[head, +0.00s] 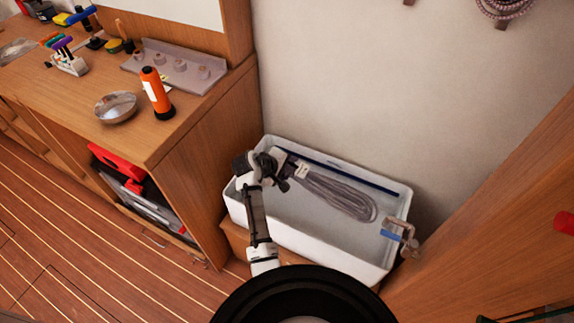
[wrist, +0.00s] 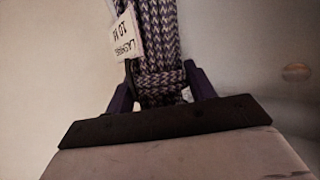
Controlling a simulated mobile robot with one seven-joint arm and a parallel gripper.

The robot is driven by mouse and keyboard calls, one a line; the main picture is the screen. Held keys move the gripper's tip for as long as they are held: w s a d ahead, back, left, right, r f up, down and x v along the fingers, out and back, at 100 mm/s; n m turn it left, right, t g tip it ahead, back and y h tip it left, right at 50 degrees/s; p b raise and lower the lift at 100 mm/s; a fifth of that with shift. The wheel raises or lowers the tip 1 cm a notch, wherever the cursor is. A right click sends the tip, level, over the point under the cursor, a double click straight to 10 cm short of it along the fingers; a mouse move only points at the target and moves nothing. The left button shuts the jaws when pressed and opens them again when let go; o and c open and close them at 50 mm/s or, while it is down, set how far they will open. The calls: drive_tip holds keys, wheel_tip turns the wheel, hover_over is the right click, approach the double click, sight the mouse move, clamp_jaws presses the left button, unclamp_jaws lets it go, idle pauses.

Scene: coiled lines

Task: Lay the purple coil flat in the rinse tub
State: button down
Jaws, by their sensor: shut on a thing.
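The purple coil (head: 340,194) is a long looped bundle of grey-purple line inside the white rinse tub (head: 310,248). Its looped end points right, toward the tub's right side. My gripper (head: 287,168) is at the coil's left end, over the left part of the tub. In the wrist view my gripper (wrist: 160,88) is shut on the coil's bound neck, a purple and white braid (wrist: 158,40) with a white tag (wrist: 128,35) beside it. I cannot tell whether the whole coil touches the tub floor.
A tap-like metal fitting (head: 405,232) stands at the tub's right end. A wooden workbench (head: 180,140) is on the left, with an orange bottle (head: 156,92) and a metal bowl (head: 116,106). A wooden panel (head: 490,235) is on the right. Another coil (head: 503,8) hangs on the wall.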

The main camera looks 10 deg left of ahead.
wheel_tip(320, 180, down, 13)
drive_tip(key=b, duration=0.7)
idle(0.3)
drive_tip(key=shift+c, duration=2.2)
unclamp_jaws()
drive_tip(key=shift+f, duration=0.1)
